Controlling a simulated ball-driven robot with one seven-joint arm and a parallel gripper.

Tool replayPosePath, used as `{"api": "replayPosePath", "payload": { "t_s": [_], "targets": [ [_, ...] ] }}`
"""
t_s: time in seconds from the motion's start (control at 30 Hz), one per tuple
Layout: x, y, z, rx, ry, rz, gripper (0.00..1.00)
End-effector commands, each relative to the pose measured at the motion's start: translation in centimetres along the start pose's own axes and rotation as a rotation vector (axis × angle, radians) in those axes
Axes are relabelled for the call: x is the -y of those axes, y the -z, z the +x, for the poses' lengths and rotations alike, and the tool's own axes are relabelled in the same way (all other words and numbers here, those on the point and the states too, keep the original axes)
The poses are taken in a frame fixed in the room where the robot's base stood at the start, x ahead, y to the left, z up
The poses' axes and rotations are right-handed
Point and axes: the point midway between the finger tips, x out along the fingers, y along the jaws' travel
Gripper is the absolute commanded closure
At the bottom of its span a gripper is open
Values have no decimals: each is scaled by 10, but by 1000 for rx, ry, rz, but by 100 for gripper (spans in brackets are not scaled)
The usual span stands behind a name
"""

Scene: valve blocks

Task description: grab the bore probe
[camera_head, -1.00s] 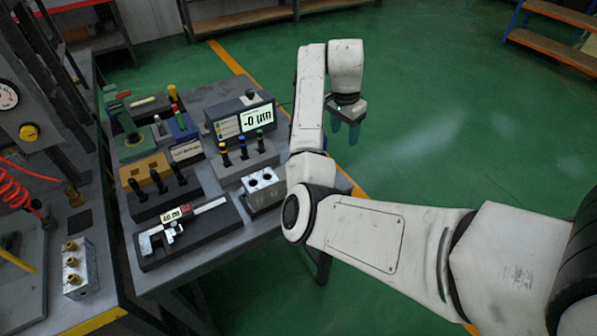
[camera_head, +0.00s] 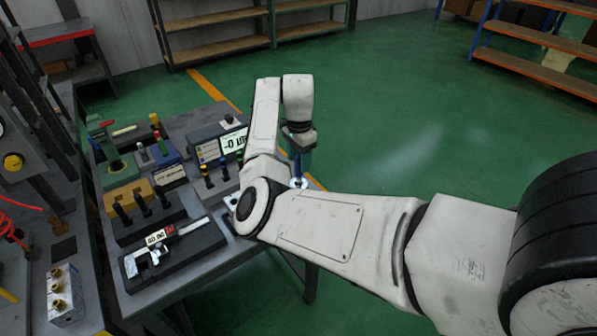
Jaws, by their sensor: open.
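Several slim dark probes with coloured tops stand upright in a grey holder in front of the digital readout (camera_head: 222,147). One has a yellow top (camera_head: 206,176), one a blue top (camera_head: 223,168), and one a green top is partly behind my arm. I cannot tell which of them is the bore probe. My gripper (camera_head: 299,170) hangs to the right of the holder, near the bench's right edge, with its bluish fingers pointing down. It is open and apart from the probes. A small pale ring shows by the fingertips. My arm hides most of the metal block with bores.
A caliper (camera_head: 155,246) lies on a dark tray at the bench front. Black-handled gauges (camera_head: 143,205) stand behind it, with a yellow block and a green stand further back. A valve block (camera_head: 60,295) with brass fittings sits on the left bench. Open green floor lies right.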

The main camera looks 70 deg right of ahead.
Motion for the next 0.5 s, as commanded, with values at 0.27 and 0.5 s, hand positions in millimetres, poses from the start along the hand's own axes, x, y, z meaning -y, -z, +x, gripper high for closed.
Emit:
{"api": "replayPosePath", "payload": {
  "t_s": [0.27,0.5],
  "targets": [
    [0,-1,34,1,-1,0,43],
    [0,-1,38,1,0,0,43]
  ]
}}
